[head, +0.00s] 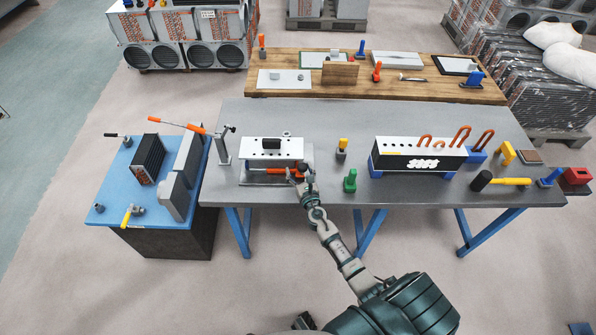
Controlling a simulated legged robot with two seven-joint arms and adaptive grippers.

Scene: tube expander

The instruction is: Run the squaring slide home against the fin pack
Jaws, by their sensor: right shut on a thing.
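A fixture with a white top plate (265,147), a black block on it and a grey base plate stands at the left of the grey bench. An orange handle (281,170) lies along its front side. My right gripper (297,173) is at the handle's right end, shut on it as far as this view shows; its fingers are small and partly hidden. I cannot tell for certain which part is the squaring slide. A dark finned block (147,158), which looks like a fin pack, stands on the blue table, apart from the gripper. My left gripper is not in view.
A white-topped black block (419,157) with orange bent tubes stands on the bench's right half. A hammer (498,181) lies near the right front edge. A wooden bench (430,91) stands behind.

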